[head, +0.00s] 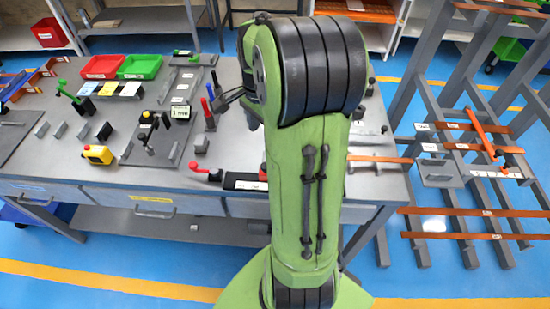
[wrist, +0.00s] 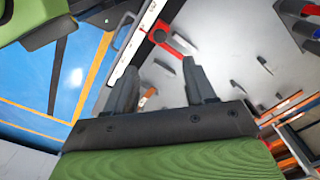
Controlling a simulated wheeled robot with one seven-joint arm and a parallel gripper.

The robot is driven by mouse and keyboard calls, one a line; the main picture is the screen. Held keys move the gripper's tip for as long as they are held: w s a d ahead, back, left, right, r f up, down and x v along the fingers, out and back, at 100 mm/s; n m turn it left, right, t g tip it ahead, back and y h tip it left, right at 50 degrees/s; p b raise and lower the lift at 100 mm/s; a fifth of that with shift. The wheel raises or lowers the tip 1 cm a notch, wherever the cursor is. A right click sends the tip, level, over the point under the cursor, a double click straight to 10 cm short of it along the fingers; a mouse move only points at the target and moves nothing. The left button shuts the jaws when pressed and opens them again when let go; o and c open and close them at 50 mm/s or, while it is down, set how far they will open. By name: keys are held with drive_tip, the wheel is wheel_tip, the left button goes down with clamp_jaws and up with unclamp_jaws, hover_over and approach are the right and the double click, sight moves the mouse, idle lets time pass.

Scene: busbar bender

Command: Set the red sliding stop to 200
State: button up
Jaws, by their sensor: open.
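The red sliding stop (wrist: 161,38) shows in the wrist view, beyond my fingertips. It sits on a dark and white scale strip (wrist: 124,75) along the table edge, with a thin red arm reaching out over the grey top. In the head view only a small red part (head: 262,172) shows beside my arm, which hides the rest. My gripper (wrist: 160,68) is open; its two dark fingers stand apart with nothing held between them. The numbers on the scale are too small to read. In the head view my arm largely hides the gripper.
Left of the stop is a red-knobbed lever (head: 194,165). Red and blue upright handles (head: 208,106) stand further back. A yellow device (head: 97,154) and red and green bins (head: 102,66) are on the left. Orange bars (head: 460,211) lie on a rack at right.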

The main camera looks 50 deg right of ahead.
wheel_tip(320, 180, down, 14)
drive_tip(key=b, duration=0.3)
drive_tip(key=shift+d, duration=0.15)
drive_tip(key=shift+c, duration=0.2)
clamp_jaws()
